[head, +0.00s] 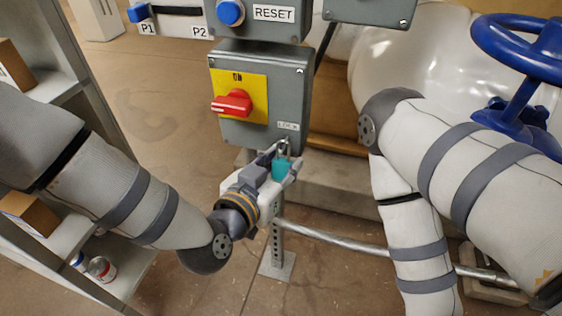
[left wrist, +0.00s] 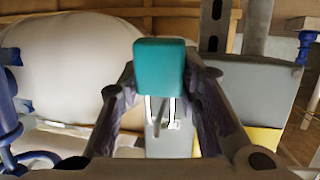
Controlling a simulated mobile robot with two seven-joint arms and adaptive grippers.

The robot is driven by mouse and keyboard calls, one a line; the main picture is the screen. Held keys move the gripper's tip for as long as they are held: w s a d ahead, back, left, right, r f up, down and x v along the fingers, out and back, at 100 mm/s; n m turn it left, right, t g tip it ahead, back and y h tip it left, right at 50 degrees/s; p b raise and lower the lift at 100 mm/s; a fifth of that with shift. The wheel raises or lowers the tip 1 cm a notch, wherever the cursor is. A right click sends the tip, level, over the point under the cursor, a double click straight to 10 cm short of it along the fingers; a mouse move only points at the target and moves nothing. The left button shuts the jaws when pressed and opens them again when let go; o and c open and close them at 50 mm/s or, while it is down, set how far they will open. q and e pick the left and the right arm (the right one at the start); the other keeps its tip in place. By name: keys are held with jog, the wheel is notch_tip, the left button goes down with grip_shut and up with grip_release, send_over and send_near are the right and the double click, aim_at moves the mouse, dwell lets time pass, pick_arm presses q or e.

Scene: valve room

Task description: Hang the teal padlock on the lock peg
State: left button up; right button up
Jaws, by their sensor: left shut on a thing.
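My left gripper (head: 279,173) is shut on the teal padlock (head: 281,168), just below the lower right corner of the grey switch box. In the left wrist view the padlock's teal body (left wrist: 159,66) sits between the two dark fingers (left wrist: 160,95). Its pale shackle legs point down in that picture, towards the box. A small metal piece at the box's lower edge, probably the lock peg (head: 285,142), is by the shackle under the LOCK label. I cannot tell whether the shackle is around the peg. My right gripper is out of view.
The grey switch box (head: 246,136) carries a red rotary handle (head: 232,103) on a yellow plate. A RESET box (head: 260,14) with a blue button is above. A blue valve wheel (head: 520,45) is at upper right, shelves (head: 85,85) at left. A pipe (head: 345,242) runs low.

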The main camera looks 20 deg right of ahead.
pick_arm(q)
jog(key=shift+f, duration=0.1)
dwell(0.3)
jog(key=shift+w+f, duration=0.1)
jog(key=shift+f, duration=0.05)
jog(key=shift+d, duration=0.1)
jog(key=o, duration=1.2)
jog(key=shift+c, duration=0.2)
